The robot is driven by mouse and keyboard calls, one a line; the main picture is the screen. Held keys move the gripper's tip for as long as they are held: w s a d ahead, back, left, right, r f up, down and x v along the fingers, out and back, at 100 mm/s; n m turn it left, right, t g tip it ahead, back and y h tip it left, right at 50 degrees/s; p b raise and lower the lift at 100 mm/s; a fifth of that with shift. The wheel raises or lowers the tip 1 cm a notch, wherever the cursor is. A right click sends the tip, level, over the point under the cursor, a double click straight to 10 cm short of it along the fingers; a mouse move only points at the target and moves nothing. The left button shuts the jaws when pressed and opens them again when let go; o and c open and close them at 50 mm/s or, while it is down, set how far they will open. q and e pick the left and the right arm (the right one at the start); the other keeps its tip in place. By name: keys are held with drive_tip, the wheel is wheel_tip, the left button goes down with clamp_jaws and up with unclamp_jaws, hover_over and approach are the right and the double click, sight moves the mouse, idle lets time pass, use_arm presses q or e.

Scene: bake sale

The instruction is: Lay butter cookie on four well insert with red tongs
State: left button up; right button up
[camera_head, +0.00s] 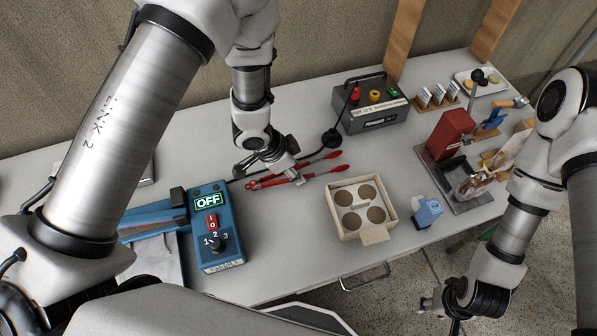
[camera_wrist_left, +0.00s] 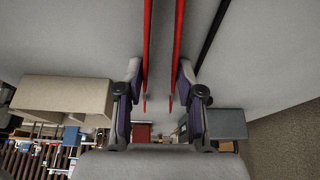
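The red tongs (camera_head: 322,157) lie on the white table at its middle; their two arms also run through the left wrist view (camera_wrist_left: 180,30). My left gripper (camera_head: 286,177) is low over the tongs. In the left wrist view its fingers (camera_wrist_left: 160,88) are spread on either side of the tong arms, with small gaps showing. The four well insert (camera_head: 361,205) sits in an open cream box, with four round brown wells. Small pale and dark round items lie on a white tray at the back right; I cannot tell which is the butter cookie. My right gripper (camera_head: 447,305) hangs over the floor, its fingers unclear.
A blue sealer marked OFF (camera_head: 214,228) stands left of the tongs. A grey box with knobs (camera_head: 372,105) is behind. A small blue object (camera_head: 428,211) stands right of the cream box. A red-and-grey device (camera_head: 450,135) and the white tray (camera_head: 462,77) occupy the right.

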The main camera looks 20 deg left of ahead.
use_arm(q)
wheel_tip(320, 180, up, 5)
drive_tip(key=p, duration=0.5)
idle(0.4)
clamp_jaws()
wheel_tip(320, 180, up, 7)
drive_tip(key=p, duration=0.7)
drive_tip(key=shift+p, duration=0.4)
